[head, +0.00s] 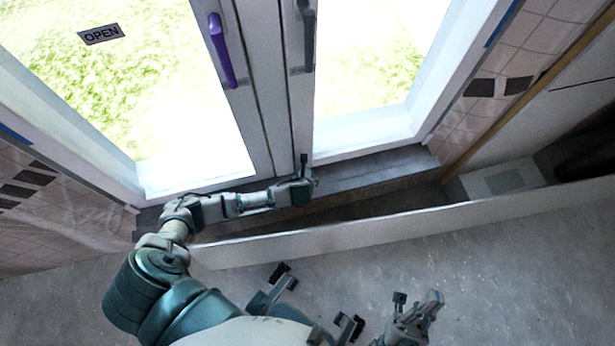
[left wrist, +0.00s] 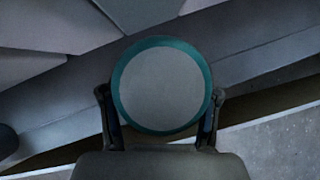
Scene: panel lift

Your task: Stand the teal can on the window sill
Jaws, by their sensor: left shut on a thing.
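The teal can (left wrist: 162,85) shows end-on in the left wrist view, with a round grey face and a teal rim. My left gripper (left wrist: 161,128) is shut on it, with one finger on each side. In the head view my left gripper (head: 308,180) is over the window sill (head: 385,170), just below the middle window post. The can is not clearly visible there, and I cannot tell whether it touches the sill. My right gripper (head: 432,303) is low in the head view, away from the sill. Its finger opening is unclear.
The window has a purple handle (head: 221,50) and a dark handle (head: 306,38), with an OPEN sign (head: 101,34) on the left pane. A long pale panel (head: 400,222) runs in front of the sill, with a dark gap behind it. The sill right of my left gripper looks clear.

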